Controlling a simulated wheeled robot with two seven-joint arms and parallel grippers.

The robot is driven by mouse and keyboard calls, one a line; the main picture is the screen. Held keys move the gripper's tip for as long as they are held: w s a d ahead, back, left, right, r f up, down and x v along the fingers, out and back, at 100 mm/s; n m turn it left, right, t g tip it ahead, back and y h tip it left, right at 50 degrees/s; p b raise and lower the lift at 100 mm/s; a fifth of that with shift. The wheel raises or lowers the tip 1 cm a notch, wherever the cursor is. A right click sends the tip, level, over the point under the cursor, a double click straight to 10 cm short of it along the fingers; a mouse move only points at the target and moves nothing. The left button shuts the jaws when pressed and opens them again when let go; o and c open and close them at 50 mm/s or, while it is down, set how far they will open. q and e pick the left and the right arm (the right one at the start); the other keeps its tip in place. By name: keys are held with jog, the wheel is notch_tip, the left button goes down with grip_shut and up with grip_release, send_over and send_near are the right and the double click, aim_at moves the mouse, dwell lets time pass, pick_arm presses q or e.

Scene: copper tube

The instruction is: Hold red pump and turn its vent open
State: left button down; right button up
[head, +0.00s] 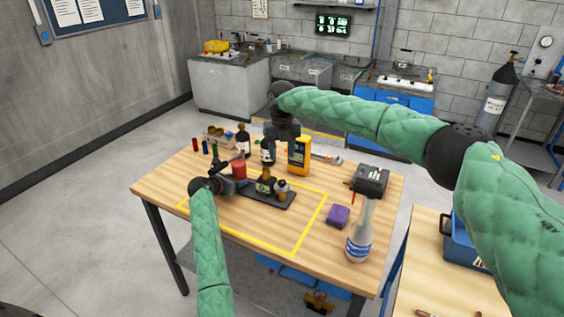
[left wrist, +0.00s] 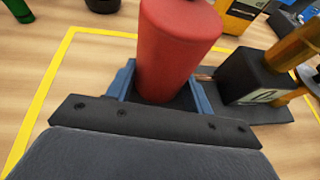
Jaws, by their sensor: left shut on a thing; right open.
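The red pump (head: 239,168) is an upright red cylinder on a dark base plate (head: 287,204) on the wooden table. In the left wrist view the red pump (left wrist: 178,45) stands between the blue fingers of my left gripper (left wrist: 160,88), which is shut on it. My left gripper (head: 232,184) reaches it from the front left in the head view. A black block with brass parts (left wrist: 258,75) sits beside the pump, joined by a thin copper-coloured piece. My right gripper (head: 283,136) is open, above and behind the plate; its fingertips are hard to make out. I cannot make out the vent.
A yellow device (head: 299,155) and brown bottles (head: 243,142) stand behind the plate. A purple block (head: 338,215), a white-and-blue bottle (head: 359,240) and a black box (head: 370,180) are at the right. Yellow tape (head: 275,248) outlines the work area; its front is clear.

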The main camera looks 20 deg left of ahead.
aim_at(282, 181)
jog(key=shift+r, duration=0.45)
jog(key=shift+f, duration=0.1)
notch_tip(282, 181, down, 12)
jog(key=n, duration=1.6)
dwell(0.4)
